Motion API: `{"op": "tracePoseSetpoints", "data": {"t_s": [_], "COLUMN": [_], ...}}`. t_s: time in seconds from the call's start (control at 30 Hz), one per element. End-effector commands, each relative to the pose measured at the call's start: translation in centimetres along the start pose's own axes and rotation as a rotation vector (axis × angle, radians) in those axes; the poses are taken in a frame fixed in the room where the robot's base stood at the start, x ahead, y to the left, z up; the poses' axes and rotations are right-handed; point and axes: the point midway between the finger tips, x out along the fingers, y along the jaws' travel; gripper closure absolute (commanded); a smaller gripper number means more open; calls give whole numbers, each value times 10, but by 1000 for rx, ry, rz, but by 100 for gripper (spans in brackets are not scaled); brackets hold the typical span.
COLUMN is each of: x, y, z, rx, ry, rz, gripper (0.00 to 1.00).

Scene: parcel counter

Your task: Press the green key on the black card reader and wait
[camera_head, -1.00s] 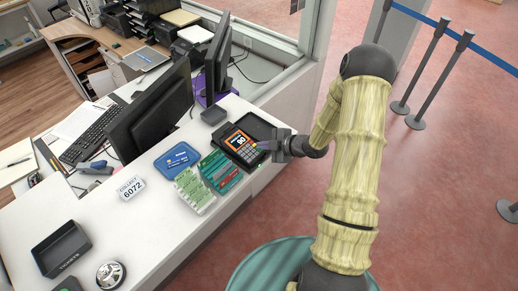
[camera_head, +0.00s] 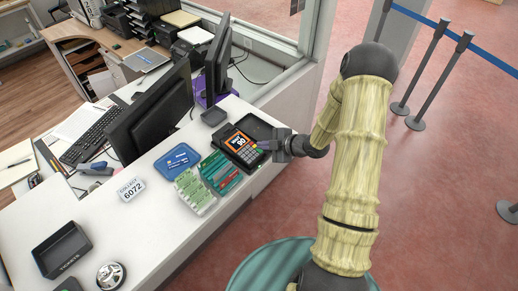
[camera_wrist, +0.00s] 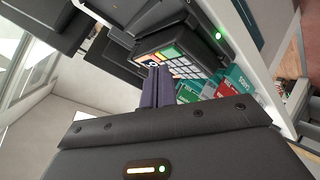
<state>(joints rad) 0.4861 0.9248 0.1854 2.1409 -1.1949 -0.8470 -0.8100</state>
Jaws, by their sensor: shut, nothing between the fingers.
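The black card reader (camera_head: 232,151) lies on the white counter, with a lit orange screen and a keypad. In the wrist view the card reader (camera_wrist: 199,41) shows pale keys and a row of coloured keys, the green key (camera_wrist: 169,52) among them. My gripper (camera_head: 262,145) is shut and empty, with its dark fingers reaching in from the right over the keypad side. In the wrist view the shut fingers (camera_wrist: 156,72) end at the keypad's edge and hide part of it. I cannot tell whether they touch a key.
A blue tray (camera_head: 177,158) and green and red card packs (camera_head: 218,172) lie beside the reader. A black tray (camera_head: 258,126) lies behind it. Monitors (camera_head: 150,112) stand farther back. A bell (camera_head: 110,275) and a tickets tray (camera_head: 62,249) are at the lower left.

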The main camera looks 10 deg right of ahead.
Motion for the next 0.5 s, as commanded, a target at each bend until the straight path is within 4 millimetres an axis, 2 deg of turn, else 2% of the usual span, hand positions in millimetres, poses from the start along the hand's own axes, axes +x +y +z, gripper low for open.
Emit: {"op": "tracePoseSetpoints", "data": {"t_s": [0.33,0.5], "x": [-1,-10], "y": [1,7], "z": [-1,-7], "rx": [1,1], "ry": [0,-1], "rz": [0,0], "gripper": [100,100]}}
